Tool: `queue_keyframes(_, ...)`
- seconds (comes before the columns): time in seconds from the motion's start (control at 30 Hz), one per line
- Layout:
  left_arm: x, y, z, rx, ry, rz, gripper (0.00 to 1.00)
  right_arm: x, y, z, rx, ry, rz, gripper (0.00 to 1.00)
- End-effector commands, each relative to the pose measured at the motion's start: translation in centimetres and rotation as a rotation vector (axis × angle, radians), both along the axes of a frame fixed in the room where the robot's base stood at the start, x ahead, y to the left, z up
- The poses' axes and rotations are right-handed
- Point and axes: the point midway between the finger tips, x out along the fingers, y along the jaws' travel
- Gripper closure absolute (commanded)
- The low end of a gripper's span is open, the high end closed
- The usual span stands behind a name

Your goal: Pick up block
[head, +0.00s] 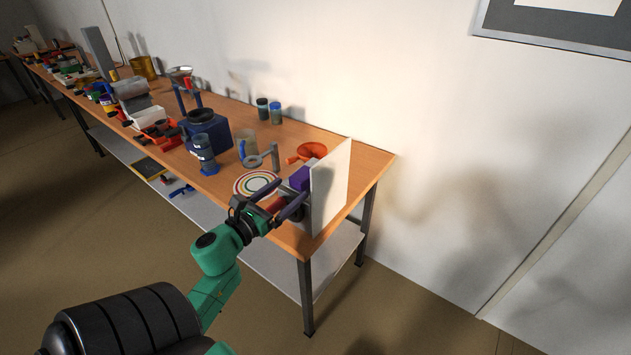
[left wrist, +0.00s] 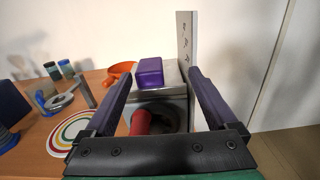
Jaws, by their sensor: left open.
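A purple block (left wrist: 150,71) lies on top of a light grey box-shaped stand (left wrist: 170,88) in the left wrist view. It also shows in the head view (head: 300,178), partly hidden by my gripper. My left gripper (head: 280,194) is open and empty at the right end of the table. In the left wrist view its two dark fingers (left wrist: 158,92) spread to either side of the stand, with the block ahead between them. I cannot tell how far the block is from the fingertips. My right gripper does not show.
A white upright panel (head: 331,188) stands close to the block on its right. A red cylinder (left wrist: 141,121) sits in front of the stand.

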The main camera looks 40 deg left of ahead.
Motion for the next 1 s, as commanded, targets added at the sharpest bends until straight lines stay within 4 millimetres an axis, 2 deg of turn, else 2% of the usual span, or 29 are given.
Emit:
queue_keyframes(0.03,1.5,0.1,0.6,-0.001,-0.005,-0.001,0.09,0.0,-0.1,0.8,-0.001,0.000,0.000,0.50)
queue_keyframes(0.1,3.4,0.1,0.7,0.000,-0.004,0.000,0.09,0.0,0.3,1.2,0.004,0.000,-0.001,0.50)
queue_keyframes(0.2,5.6,0.2,0.4,-0.004,-0.002,0.002,0.09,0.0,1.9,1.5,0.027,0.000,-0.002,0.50)
queue_keyframes(0.3,6.8,0.2,0.3,-0.006,-0.002,0.002,0.09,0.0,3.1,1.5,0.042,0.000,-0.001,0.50)
queue_keyframes(0.53,10.8,0.3,0.3,-0.008,-0.002,0.004,0.09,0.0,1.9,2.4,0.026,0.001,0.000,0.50)
queue_keyframes(0.63,11.9,0.3,0.2,-0.006,-0.001,0.003,0.09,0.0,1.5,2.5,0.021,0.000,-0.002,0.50)
queue_keyframes(0.83,11.9,0.3,0.0,-0.007,0.001,0.003,0.09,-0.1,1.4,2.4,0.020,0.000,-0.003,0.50)
queue_keyframes(0.97,11.9,0.3,0.1,-0.007,0.000,0.003,0.58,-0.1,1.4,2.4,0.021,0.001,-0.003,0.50)
queue_keyframes(1.0,11.9,0.3,0.1,-0.007,0.000,0.003,0.74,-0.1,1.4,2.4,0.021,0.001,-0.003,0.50)
